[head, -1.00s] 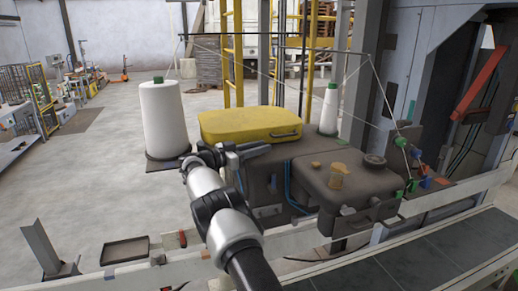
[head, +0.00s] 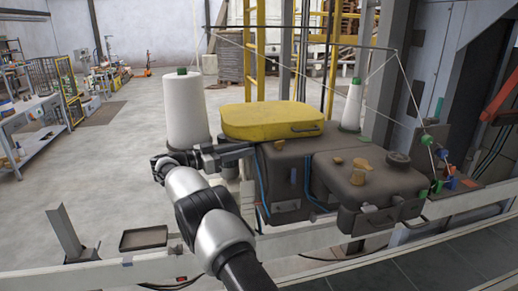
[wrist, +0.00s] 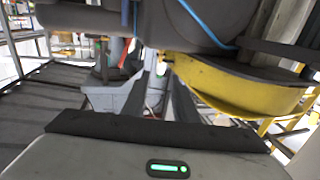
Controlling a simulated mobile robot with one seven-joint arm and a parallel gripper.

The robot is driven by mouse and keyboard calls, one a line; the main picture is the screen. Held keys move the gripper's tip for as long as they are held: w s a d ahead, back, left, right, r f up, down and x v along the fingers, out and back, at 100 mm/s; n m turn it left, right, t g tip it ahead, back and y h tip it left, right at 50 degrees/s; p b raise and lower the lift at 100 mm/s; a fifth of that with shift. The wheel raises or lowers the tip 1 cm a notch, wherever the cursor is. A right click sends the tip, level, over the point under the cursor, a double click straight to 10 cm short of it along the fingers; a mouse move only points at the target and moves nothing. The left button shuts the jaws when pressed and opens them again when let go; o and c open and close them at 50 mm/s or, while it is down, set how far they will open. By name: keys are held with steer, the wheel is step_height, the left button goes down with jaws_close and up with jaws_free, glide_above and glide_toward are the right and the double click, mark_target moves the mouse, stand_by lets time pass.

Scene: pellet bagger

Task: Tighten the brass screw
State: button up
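Several small brass-coloured or tan pieces lie on the dark sewing-machine housing (head: 375,187) in the head view. The largest is an upright-looking piece (head: 362,164); others sit beside it (head: 357,179). I cannot tell whether any of them is the brass screw. My gripper (head: 250,152) is left of the housing, pointing right, near the front of the yellow cover (head: 270,120). In the wrist view my gripper's two grey fingers (wrist: 157,92) stand apart with nothing seen between them.
A large white thread cone (head: 187,112) stands behind my arm, a smaller one (head: 352,105) beyond the cover. Threads run overhead to coloured tension knobs (head: 432,150) at right. A pale rail and dark conveyor (head: 430,262) lie in front. Open floor is at left.

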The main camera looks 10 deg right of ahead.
steer(key=shift+v, duration=1.4)
